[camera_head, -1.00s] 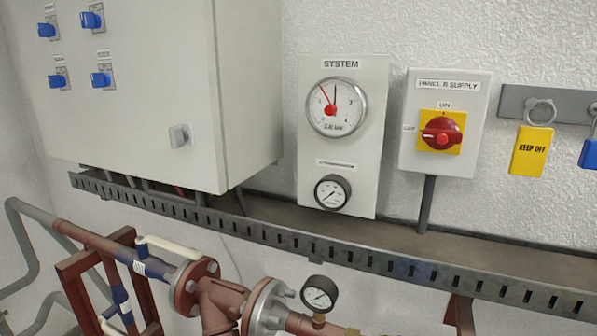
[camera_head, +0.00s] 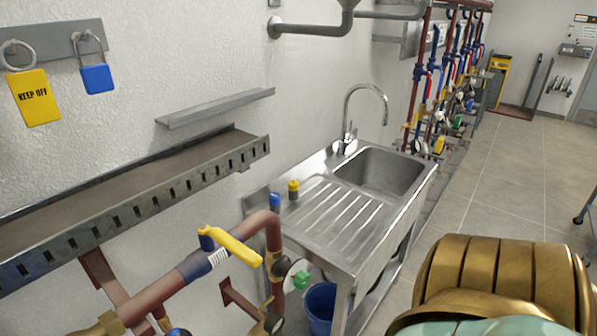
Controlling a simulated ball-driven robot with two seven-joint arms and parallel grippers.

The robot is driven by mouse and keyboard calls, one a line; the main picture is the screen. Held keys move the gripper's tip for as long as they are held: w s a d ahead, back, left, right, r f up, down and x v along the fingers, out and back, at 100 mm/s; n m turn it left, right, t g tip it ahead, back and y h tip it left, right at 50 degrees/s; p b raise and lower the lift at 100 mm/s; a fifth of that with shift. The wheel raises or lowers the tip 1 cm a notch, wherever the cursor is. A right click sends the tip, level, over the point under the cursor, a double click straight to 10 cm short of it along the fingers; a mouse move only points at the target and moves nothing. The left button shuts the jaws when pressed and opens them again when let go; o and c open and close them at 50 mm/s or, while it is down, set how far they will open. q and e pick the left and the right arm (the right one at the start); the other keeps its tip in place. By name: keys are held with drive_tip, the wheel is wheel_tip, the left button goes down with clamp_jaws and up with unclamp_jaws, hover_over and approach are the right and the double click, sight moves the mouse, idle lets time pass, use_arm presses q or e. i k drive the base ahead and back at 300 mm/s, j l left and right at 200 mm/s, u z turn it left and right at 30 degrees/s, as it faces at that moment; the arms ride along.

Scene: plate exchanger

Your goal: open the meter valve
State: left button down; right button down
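A valve with a yellow lever handle (camera_head: 232,247) sits on the brown pipe (camera_head: 140,303) at lower centre-left. The lever lies slanted, roughly across the line of the pipe, beside a blue band with a white label. A small valve with a green handle (camera_head: 302,280) is at the lower end of the pipe's bend. No label in view tells which valve is the meter valve. Neither of my grippers is in view.
A steel sink unit (camera_head: 352,240) stands right of the pipe, with a blue bucket (camera_head: 320,305) below. A slotted cable tray (camera_head: 180,188) runs above the pipe. Several valve pipes (camera_head: 440,90) line the wall farther back. Open tiled floor (camera_head: 510,185) lies right.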

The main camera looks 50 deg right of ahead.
sight(248, 255)
drive_tip(key=l+z, duration=0.1)
drive_tip(key=z, duration=0.95)
drive_tip(key=l+z, duration=0.15)
drive_tip(key=l, duration=0.45)
